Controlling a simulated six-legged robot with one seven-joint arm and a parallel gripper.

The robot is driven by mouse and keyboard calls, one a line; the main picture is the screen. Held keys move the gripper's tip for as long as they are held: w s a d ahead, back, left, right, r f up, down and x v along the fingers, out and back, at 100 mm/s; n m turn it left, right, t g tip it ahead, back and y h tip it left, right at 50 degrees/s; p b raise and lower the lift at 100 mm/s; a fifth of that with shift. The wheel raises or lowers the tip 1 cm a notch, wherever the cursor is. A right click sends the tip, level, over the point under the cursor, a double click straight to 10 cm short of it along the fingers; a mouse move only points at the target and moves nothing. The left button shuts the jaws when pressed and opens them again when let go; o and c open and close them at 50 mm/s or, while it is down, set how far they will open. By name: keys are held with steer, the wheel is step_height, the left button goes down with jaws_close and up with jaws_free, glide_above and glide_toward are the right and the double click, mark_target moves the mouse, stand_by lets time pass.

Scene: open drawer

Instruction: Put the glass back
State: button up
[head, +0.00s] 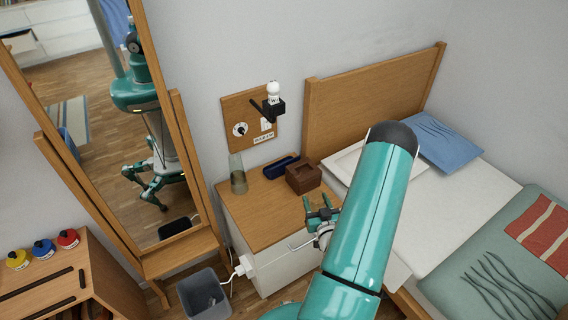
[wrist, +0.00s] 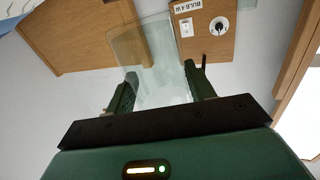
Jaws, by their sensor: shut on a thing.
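A clear drinking glass (wrist: 152,88) stands out between the two dark fingers of my gripper (wrist: 160,72) in the wrist view. The fingers are shut on its sides and its wide end points away from the palm. In the head view my gripper (head: 320,211) is at the right front of the nightstand (head: 250,215), beside my teal arm. The held glass is hard to make out there.
A dark blue case (head: 281,167) and a brown box (head: 303,177) sit on the nightstand's back. A wall panel (head: 252,117) with a bulb is above. A mirror (head: 150,120), a grey bin (head: 204,295) and a bed (head: 480,195) flank it. The nightstand top's front left is clear.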

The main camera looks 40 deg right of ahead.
steer(key=shift+a, duration=0.15)
steer(key=w+a+n+t+y, duration=0.1)
steer(key=w+a+n+y, duration=0.1)
steer(key=w+a, duration=0.5)
steer(key=w+a+r+n+t+y, duration=0.1)
steer(key=w+a+y, duration=0.3)
steer(key=a, duration=1.4)
steer(key=w+a+r+n+y, duration=0.1)
steer(key=w+a+n+y, duration=0.2)
steer(key=w+a, duration=0.8)
steer(key=shift+a+r+t+y, duration=0.3)
steer(key=shift+a+t, duration=0.1)
steer(key=shift+a, duration=0.7)
steer(key=shift+a, duration=0.25)
steer(key=shift+d, duration=0.25)
